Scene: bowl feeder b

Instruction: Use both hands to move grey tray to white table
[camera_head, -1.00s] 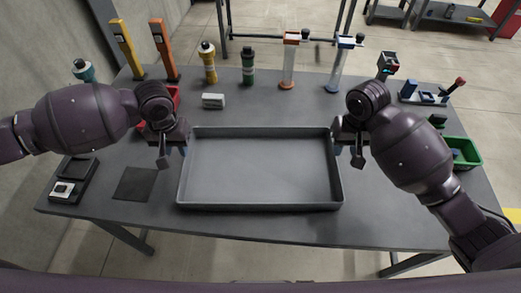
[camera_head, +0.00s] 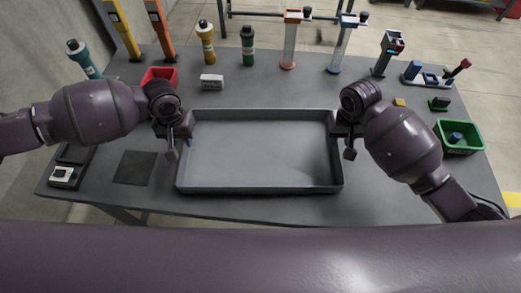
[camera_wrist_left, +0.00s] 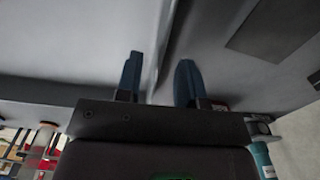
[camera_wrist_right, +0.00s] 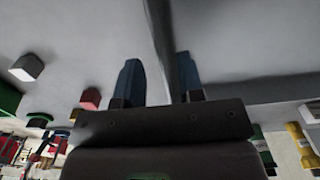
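The grey tray (camera_head: 262,189) is a shallow, empty rectangular tray lying flat on the dark grey table. My left gripper (camera_head: 179,146) is at its left wall, with one finger on each side of it. The left wrist view shows this wall between the open fingers (camera_wrist_left: 158,82), with gaps beside it. My right gripper (camera_head: 343,147) is at the right wall in the same way. In the right wrist view the wall runs between the open fingers (camera_wrist_right: 158,82), close to one finger and apart from the other. No white table is recognisable in view.
The dark grey table (camera_head: 250,207) holds a red bin (camera_head: 160,74), a small white-grey block (camera_head: 211,82), a green bin (camera_head: 461,145) and a dark square mat (camera_head: 134,168). Several bottles and upright tools stand along the back. The front strip before the tray is clear.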

